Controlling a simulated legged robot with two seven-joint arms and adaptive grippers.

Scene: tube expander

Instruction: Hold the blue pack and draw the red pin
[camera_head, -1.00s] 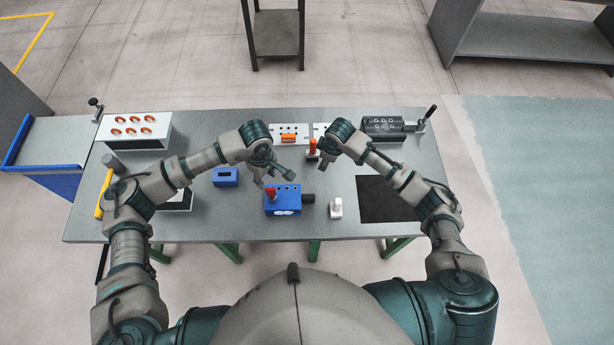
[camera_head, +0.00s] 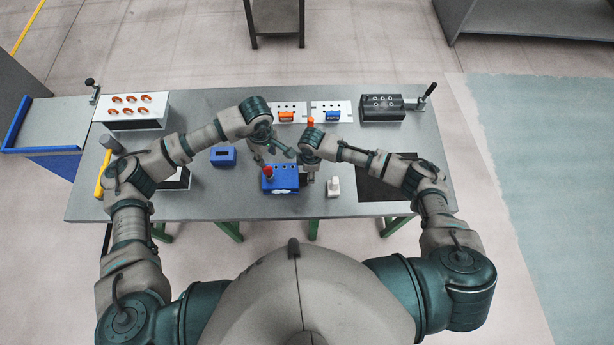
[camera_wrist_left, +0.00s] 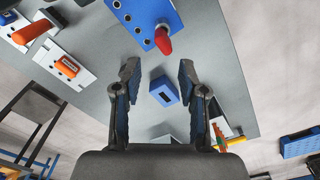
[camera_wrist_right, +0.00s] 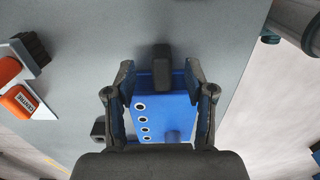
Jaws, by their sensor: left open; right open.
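The blue pack (camera_head: 286,180) sits on the grey table in front of me, with a row of holes on top and a black block at its right end. The red pin (camera_head: 268,171) stands up from its left part; it also shows in the left wrist view (camera_wrist_left: 163,40). My left gripper (camera_head: 275,156) is open and empty, just beyond the pack, apart from the pin. My right gripper (camera_head: 308,172) is open at the pack's right end. In the right wrist view its fingers (camera_wrist_right: 159,78) lie either side of the pack (camera_wrist_right: 165,105); contact cannot be told.
A small blue box (camera_head: 223,156) stands left of the pack, and a white object (camera_head: 334,188) stands close on its right. White plates with orange (camera_head: 287,116) and blue (camera_head: 333,116) parts lie behind. An orange upright piece (camera_head: 310,123) stands beyond my right gripper. Front table is clear.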

